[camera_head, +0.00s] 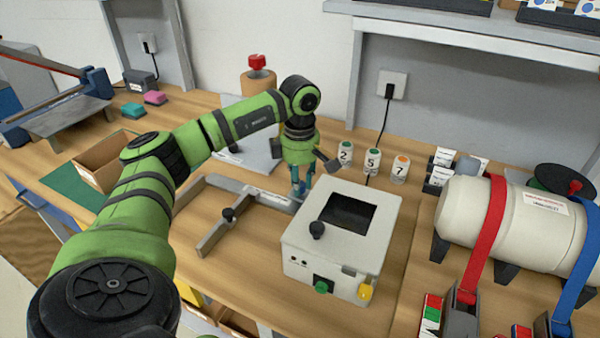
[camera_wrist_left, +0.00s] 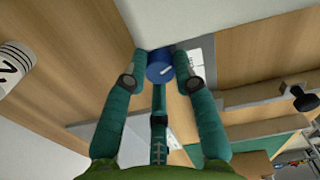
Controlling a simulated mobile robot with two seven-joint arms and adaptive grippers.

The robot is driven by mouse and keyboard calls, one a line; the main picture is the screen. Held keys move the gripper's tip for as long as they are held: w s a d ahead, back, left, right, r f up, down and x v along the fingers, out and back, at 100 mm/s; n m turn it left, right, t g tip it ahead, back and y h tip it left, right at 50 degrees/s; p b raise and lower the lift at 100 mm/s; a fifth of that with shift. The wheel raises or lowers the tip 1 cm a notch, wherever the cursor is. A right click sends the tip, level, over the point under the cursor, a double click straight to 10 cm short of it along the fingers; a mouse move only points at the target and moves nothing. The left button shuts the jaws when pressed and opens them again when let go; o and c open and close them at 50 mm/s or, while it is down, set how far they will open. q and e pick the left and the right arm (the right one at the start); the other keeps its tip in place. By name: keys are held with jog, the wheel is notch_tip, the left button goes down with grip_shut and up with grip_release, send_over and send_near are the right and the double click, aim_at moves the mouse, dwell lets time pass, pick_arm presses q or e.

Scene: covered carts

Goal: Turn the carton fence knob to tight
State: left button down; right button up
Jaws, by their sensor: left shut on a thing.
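My left gripper (camera_head: 301,186) reaches down just behind the white box, at the far end of the grey fence rail (camera_head: 255,194). In the left wrist view my left gripper (camera_wrist_left: 160,66) is closed around a round blue knob (camera_wrist_left: 159,72) with a pale mark on its face. Fingers stand on both sides of the knob and one is below it. A label (camera_wrist_left: 203,60) lies beside the knob. In the head view the fingers mostly hide the knob. I cannot read its setting. My right gripper is in neither view.
The white box (camera_head: 300,262) with a dark opening stands close in front of the gripper. A black knob (camera_head: 228,214) sits on the fence's near arm. Numbered bottles (camera_head: 372,164) stand to the right, before a strapped tank (camera_head: 535,235). An open carton (camera_head: 100,172) is at left.

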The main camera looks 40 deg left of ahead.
pick_arm(q)
jog(key=shift+s+f+m, duration=0.1)
jog(key=shift+f+m, duration=0.05)
jog(key=shift+m, duration=0.15)
jog(key=c, duration=1)
grip_release()
jog(key=shift+a, duration=0.1)
jog(key=shift+r, duration=0.2)
jog(key=shift+r, duration=0.35)
notch_tip(320, 180, up, 11)
jog(key=shift+r, duration=0.1)
